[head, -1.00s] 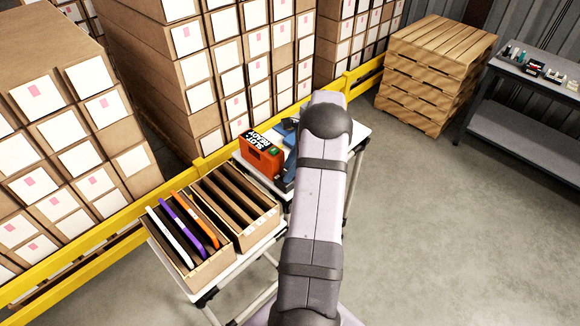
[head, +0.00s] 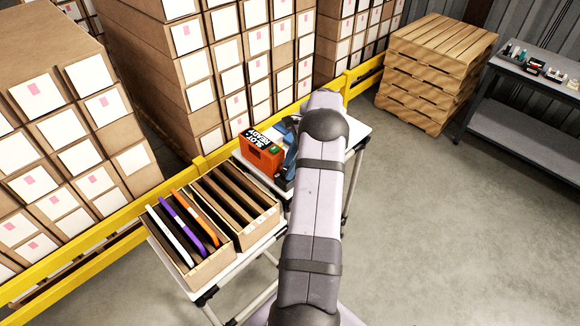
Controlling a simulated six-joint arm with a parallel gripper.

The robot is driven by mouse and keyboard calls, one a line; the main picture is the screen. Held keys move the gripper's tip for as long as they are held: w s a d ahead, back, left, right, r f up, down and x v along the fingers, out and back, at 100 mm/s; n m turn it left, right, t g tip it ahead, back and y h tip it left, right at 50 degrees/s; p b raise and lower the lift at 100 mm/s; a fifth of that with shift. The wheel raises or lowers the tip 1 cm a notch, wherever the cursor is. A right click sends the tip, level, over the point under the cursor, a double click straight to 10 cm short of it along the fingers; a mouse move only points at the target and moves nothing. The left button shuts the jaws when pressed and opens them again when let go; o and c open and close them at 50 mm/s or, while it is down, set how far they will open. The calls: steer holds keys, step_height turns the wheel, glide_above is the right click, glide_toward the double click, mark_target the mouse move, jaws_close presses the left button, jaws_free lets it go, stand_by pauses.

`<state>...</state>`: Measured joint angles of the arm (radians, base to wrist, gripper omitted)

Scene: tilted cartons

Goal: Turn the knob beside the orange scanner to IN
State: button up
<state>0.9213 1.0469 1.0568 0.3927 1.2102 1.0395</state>
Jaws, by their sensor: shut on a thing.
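The orange scanner (head: 260,158) stands on the white cart top at the middle of the head view. Its black top label reads roughly "SLOT READY", and a small green spot shows beside the label. My arm reaches up the picture just right of the scanner. A blue and dark shape (head: 290,155) shows between the scanner and my arm; I cannot tell whether it is my wrist or part of a device. My gripper's fingers are hidden behind my arm. The knob and its IN mark are hidden too.
Two cardboard bins stand on the cart in front: one with white, purple and orange dividers (head: 196,215), one with brown dividers (head: 240,200). A yellow rail (head: 100,235) and stacked cartons (head: 220,70) stand behind. Pallets (head: 430,70) and a grey bench (head: 520,95) are right; floor there is clear.

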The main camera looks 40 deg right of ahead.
steer(key=n+g, duration=0.1)
steer(key=n, duration=0.2)
steer(key=n+g, duration=0.1)
steer(key=n, duration=0.1)
steer(key=shift+w+d+n+y+b, duration=0.1)
steer(key=shift+w+n+y+b, duration=0.1)
steer(key=shift+n+y+b, duration=0.15)
steer(key=shift+n, duration=0.35)
steer(key=o, duration=0.8)
steer(key=shift+r, duration=0.55)
step_height(320, 180, up, 9)
steer(key=p, duration=0.3)
